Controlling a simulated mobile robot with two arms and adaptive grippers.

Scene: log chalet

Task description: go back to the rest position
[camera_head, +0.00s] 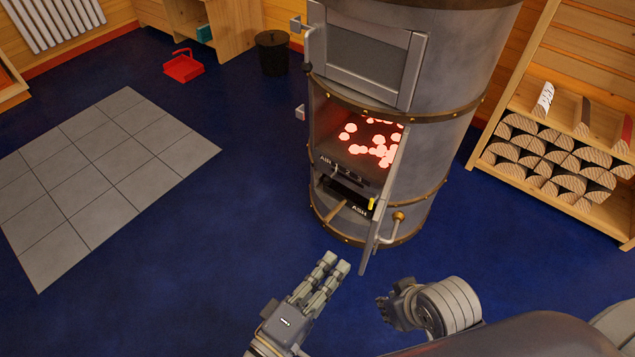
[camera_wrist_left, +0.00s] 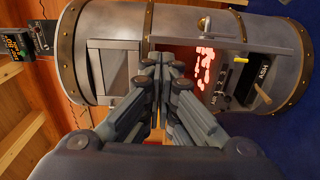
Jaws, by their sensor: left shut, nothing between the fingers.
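My left gripper (camera_head: 335,262) is shut and empty above the blue floor, in front of the stove. Its closed fingers (camera_wrist_left: 162,65) also fill the middle of the left wrist view, with the stove (camera_wrist_left: 115,25) beyond them. My right gripper (camera_head: 386,308) is low in the head view, to the right of the left one. It is seen from the side and its fingers are partly hidden, so its opening is unclear. Both grippers look apart from the stove (camera_head: 455,70).
The stove's lower door (camera_head: 385,215) stands open, with red embers (camera_head: 375,145) inside. A firewood rack (camera_head: 560,200) is at right. A black bucket (camera_head: 272,55) and red dustpan (camera_head: 183,67) are behind. Grey floor tiles (camera_head: 100,170) lie left. The floor between is clear.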

